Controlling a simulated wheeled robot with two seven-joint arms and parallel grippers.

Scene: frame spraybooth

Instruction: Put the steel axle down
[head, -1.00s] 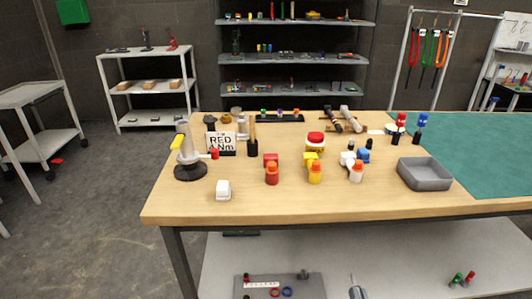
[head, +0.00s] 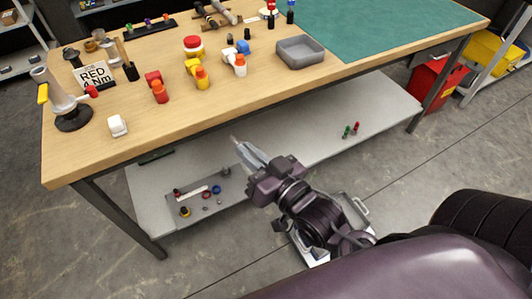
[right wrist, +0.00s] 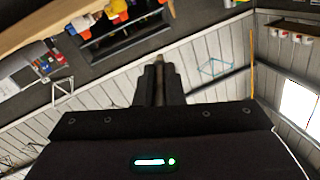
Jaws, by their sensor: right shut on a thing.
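My right gripper (head: 243,150) is in the middle of the head view, in front of the workbench's lower shelf, with its fingers pointing up and left. It is shut on a slim grey-brown rod, seemingly the steel axle. The rod (right wrist: 158,78) shows between the two dark fingers in the right wrist view. In the head view only a thin grey tip shows beyond the fingers, and most of the rod is hidden. The gripper appears clear of the wooden bench top (head: 190,115). My left gripper is not in view.
The bench top carries a grey open tray (head: 300,51), a green mat (head: 380,30), coloured bottles and a "RED 4 Nm" sign (head: 96,75). The lower shelf (head: 310,135) holds a grey board (head: 225,190) with small rings. A red bin (head: 437,88) stands right. The bench's front edge is near.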

